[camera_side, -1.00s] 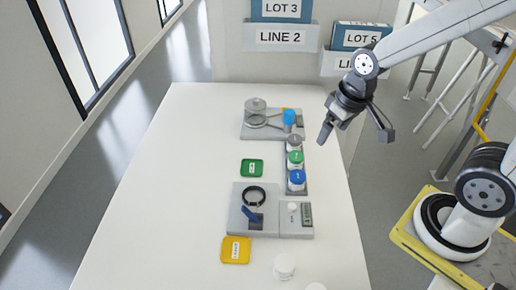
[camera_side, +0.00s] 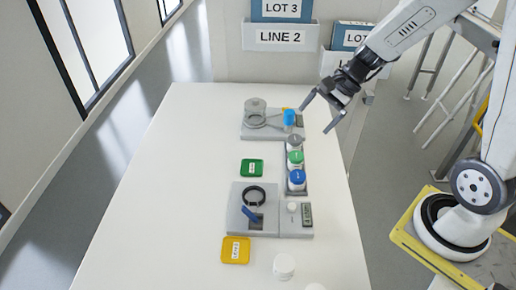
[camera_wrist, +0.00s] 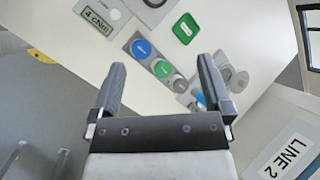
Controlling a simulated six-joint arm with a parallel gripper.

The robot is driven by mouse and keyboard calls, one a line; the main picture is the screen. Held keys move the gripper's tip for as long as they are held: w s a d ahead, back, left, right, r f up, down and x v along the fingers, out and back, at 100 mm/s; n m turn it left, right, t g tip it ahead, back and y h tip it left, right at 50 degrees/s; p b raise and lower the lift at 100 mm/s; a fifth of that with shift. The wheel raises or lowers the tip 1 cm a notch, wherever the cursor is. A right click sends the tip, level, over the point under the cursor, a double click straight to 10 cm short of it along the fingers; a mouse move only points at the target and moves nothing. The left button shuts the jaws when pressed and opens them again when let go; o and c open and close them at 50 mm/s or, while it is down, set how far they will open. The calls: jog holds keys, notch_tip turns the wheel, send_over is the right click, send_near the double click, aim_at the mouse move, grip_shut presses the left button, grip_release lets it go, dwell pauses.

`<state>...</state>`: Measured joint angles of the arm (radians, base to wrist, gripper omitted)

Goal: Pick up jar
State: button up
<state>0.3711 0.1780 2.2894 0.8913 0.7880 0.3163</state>
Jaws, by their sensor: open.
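Three lidded jars stand in a row in a narrow grey rack (camera_side: 303,191). The grey-lidded jar (camera_side: 294,142) is at the far end, the green-lidded jar (camera_side: 295,158) in the middle and the blue-lidded jar (camera_side: 297,178) at the near end. My gripper (camera_side: 316,119) is open and empty, above the far right of the table, beyond the grey-lidded jar and apart from it. In the wrist view, the blue lid (camera_wrist: 141,48), green lid (camera_wrist: 162,69) and grey lid (camera_wrist: 179,83) show between and beyond my open fingers (camera_wrist: 161,68).
A grey station with a round platform (camera_side: 255,118) and a blue-topped item (camera_side: 289,118) stands close to my gripper. A second station (camera_side: 238,215) with a black ring is nearer. Green (camera_side: 252,168) and yellow (camera_side: 236,250) trays lie left. A white jar (camera_side: 284,266) stands in front. The table's left side is clear.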

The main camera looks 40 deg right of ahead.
jog(key=w+d+m+t, duration=0.4)
jog(key=d+m+t, duration=0.1)
jog(key=d+m, duration=0.3)
jog(key=w+d+m+t, duration=0.4)
jog(key=w+d+m, duration=0.1)
jog(key=d+m, duration=0.3)
send_near(295, 143)
jog(key=w, duration=0.1)
jog(key=w+f, duration=0.1)
jog(key=w+d, duration=0.1)
jog(key=shift+w+f, duration=0.2)
jog(key=shift+w, duration=0.1)
jog(key=shift+d+f, duration=0.1)
jog(key=shift+f, duration=0.45)
jog(key=shift+f+x, duration=0.1)
jog(key=shift+x, duration=1.85)
jog(key=shift+f+x, duration=0.15)
jog(key=shift+x, duration=1.8)
jog(key=shift+s, duration=0.15)
jog(key=c, duration=1.2)
jog(key=shift+r, duration=0.1)
